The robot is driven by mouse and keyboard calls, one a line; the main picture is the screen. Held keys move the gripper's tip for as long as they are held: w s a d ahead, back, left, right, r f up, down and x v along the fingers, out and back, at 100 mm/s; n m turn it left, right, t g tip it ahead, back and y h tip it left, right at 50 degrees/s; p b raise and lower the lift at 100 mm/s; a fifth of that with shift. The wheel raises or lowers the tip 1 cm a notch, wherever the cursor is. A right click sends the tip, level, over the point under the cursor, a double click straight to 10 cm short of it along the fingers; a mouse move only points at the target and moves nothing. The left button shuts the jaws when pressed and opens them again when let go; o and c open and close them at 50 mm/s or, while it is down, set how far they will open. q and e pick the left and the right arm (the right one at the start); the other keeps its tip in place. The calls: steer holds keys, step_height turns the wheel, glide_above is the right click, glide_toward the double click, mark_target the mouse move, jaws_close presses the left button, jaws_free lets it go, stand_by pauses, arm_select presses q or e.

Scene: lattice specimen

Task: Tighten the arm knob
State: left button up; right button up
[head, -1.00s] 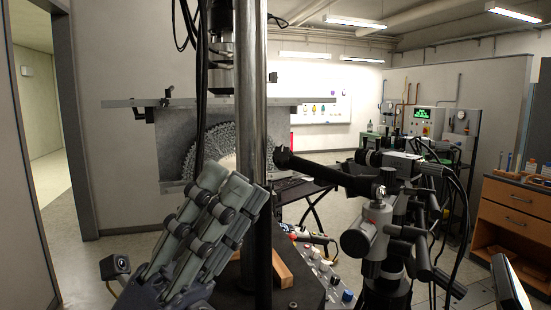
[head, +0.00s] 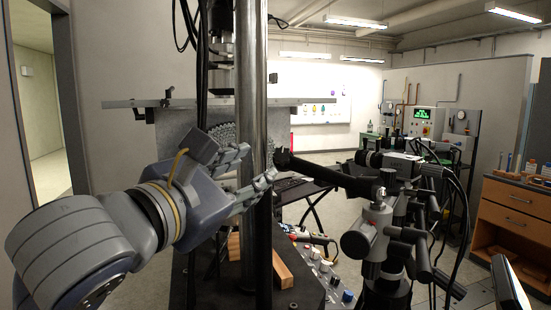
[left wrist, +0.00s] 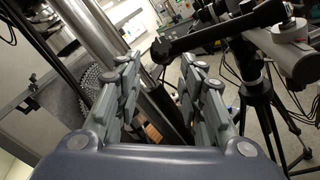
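A black camera-stand arm (head: 335,175) runs leftward from a tripod head (head: 375,225). Its thick dark end (head: 284,159) is close to the steel column; in the left wrist view that end (left wrist: 161,50) shows just beyond the gap between my fingertips. I cannot tell surely which part is the arm knob; several dark knobs and handles (head: 405,232) sit on the stand. My left gripper (head: 260,164) is open and empty, pointing right at the arm's end, with its fingers apart in the left wrist view (left wrist: 157,64). Contact is not visible. My right gripper is out of view.
A steel column (head: 252,80) stands right beside my left gripper. A perforated lattice disc (head: 222,132) is behind it, partly hidden. A control panel with knobs (head: 325,275) and a wooden block (head: 282,270) are below. A wooden drawer cabinet (head: 515,215) is at right.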

mark_target(279, 158)
arm_select(q)
steer(key=p+x, duration=0.3)
steer(key=x, duration=0.6)
steer(key=shift+s, duration=0.1)
steer(key=shift+w+d+f, duration=0.1)
steer(key=shift+w+d, duration=0.2)
steer(key=shift+w, duration=0.3)
steer(key=c, duration=0.8)
